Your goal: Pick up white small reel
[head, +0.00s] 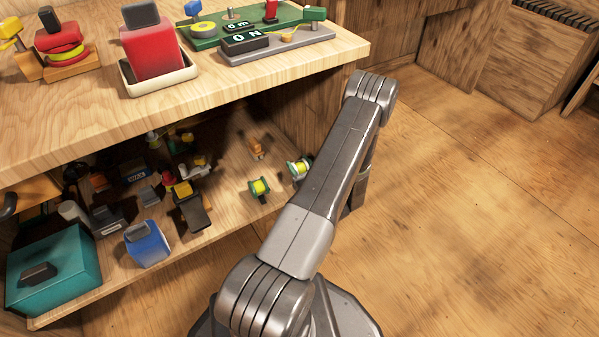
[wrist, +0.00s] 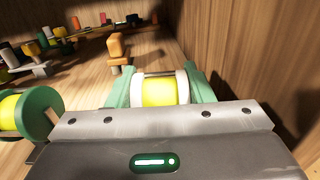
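The white small reel (wrist: 161,90) has white flanges and a yellow spool. In the wrist view it lies straight ahead of my gripper (wrist: 161,84), between two green fingers. One finger is close beside each flange; I cannot tell whether they touch it. The lower part of the reel is hidden behind the grey gripper body. In the head view the white reel (head: 298,169) is at the right end of the lower shelf, partly hidden by my arm.
A green reel with yellow line (head: 259,187) lies left of the white one, also in the wrist view (wrist: 22,112). An orange-brown item (wrist: 117,48) stands behind. A wooden side wall (wrist: 240,50) is close on the right. Several other items crowd the shelf's left.

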